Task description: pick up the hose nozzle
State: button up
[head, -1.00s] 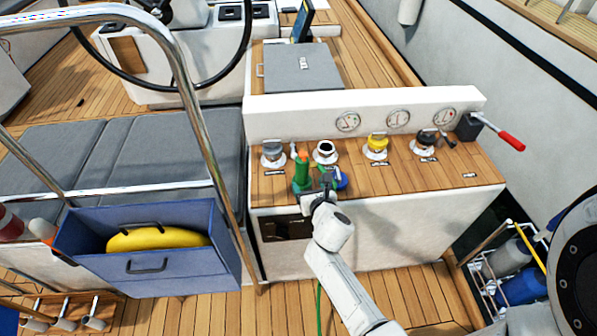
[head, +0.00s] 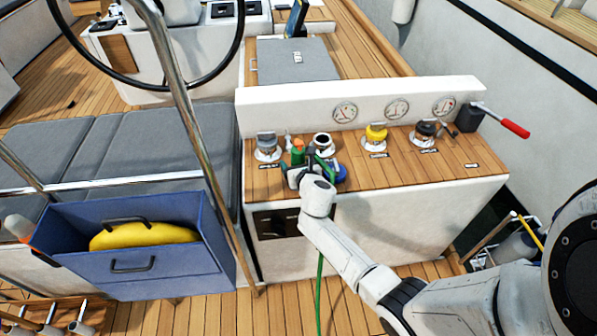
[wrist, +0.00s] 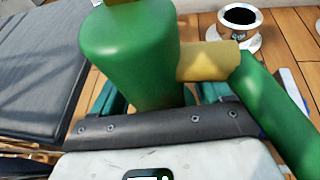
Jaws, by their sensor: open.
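In the wrist view the nozzle (wrist: 130,50) is large and close, with a brass-coloured side piece and a green handle slanting down to the right. My gripper (head: 312,170) is at the nozzle, partly covering its lower part in the head view. In the wrist view my gripper (wrist: 160,95) is open, with a teal finger showing at each side of the nozzle's lower body. Contact between fingers and nozzle cannot be made out.
Several capped fittings stand on the console, including a white-rimmed one (head: 322,142) close to the nozzle and a yellow one (head: 376,134). A red-handled lever (head: 512,126) is at the right. A blue box (head: 150,270) holding a yellow object hangs at the left.

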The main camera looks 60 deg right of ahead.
jog(key=shift+c, duration=0.2)
jog(key=c, duration=1.4)
